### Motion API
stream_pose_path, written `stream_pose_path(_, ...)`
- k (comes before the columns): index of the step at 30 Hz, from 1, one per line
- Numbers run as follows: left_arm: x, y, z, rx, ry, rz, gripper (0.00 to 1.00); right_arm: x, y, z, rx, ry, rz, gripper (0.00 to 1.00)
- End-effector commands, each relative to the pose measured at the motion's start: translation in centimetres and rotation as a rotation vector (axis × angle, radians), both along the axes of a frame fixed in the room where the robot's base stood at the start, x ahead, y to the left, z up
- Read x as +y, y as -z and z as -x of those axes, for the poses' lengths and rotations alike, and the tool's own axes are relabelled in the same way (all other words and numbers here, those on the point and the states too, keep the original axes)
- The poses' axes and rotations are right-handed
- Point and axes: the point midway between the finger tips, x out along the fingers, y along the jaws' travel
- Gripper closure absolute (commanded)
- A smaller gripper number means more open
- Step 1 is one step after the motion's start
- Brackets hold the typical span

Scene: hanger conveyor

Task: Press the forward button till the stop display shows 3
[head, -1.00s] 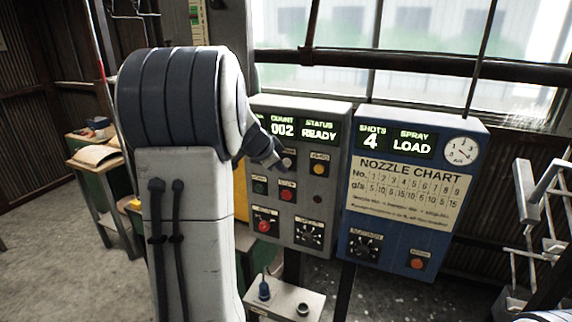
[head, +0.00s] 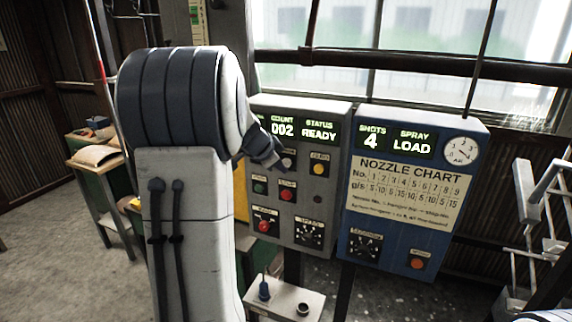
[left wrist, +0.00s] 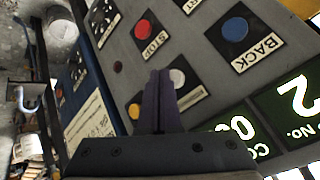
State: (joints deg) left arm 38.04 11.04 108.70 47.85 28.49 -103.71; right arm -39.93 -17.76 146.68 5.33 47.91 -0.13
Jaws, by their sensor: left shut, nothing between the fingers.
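The grey control panel (head: 303,218) stands ahead. My left gripper (head: 277,163) is shut and empty at its upper left, beside a white button (head: 289,158). In the left wrist view the closed fingers (left wrist: 160,74) lie in front of the panel, just beside the white button (left wrist: 178,77). Its label is partly hidden and not readable; I cannot tell whether the tips touch anything. A blue BACK button (left wrist: 235,29) sits beside it. The stop display (left wrist: 300,97) shows 2 in the wrist view; my arm hides it in the head view. My right gripper is not in view.
Also on the panel are a red STOP button (left wrist: 143,28) and a yellow button (head: 318,169). The count display (head: 283,130) reads 002 and the status display (head: 319,132) READY. A blue spray panel (head: 398,253) stands close on the right.

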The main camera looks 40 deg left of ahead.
Motion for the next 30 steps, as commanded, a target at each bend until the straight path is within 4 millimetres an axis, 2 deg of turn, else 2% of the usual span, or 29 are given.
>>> stream_pose_path(30,0.17,-0.02,-0.83,0.0,0.0,0.0,1.0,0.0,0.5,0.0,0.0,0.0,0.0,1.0)
